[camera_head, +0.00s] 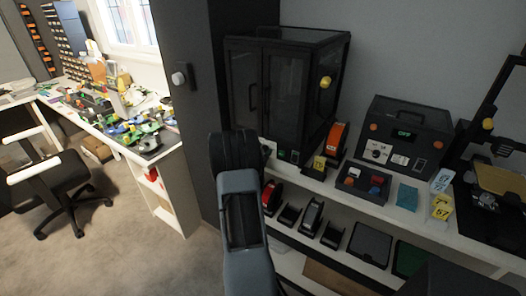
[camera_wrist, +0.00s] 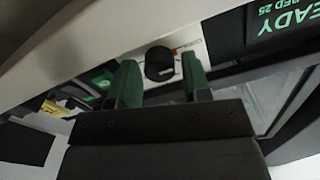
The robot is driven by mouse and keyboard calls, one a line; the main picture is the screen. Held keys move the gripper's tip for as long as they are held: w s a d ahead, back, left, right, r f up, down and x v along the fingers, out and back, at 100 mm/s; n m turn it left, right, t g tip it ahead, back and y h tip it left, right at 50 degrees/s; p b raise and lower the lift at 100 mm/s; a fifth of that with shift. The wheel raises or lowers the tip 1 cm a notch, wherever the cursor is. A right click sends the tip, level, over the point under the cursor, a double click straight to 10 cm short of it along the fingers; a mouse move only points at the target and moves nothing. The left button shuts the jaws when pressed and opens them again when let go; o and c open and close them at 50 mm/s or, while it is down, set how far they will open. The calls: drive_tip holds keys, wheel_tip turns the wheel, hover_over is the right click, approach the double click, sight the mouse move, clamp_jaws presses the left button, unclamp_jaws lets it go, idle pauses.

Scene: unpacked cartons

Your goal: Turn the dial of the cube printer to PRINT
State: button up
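The cube printer (camera_head: 300,85) is a black cabinet with glass doors on the bench in the head view. Its low front is partly hidden by my arm. In the wrist view a round black dial (camera_wrist: 159,64) sits on a pale panel, with small lettering that seems to read COOL at its right. A dark screen (camera_wrist: 283,20) with green text READY and BED 25 is at the upper right. My gripper (camera_wrist: 159,74) is open, its two green fingers standing apart on either side of the dial. I cannot tell whether they touch it. The head view hides the fingers.
A control box (camera_head: 405,135) with a green OFF display and its own dial stands to the right. An orange tape dispenser (camera_head: 336,138) and a tray of coloured buttons (camera_head: 362,181) are between. An open-frame machine (camera_head: 500,150) is far right. Open floor (camera_head: 115,240) lies left.

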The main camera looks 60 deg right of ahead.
drive_tip(key=c, duration=0.6)
drive_tip(key=shift+c, duration=0.2)
drive_tip(key=shift+b, duration=0.3)
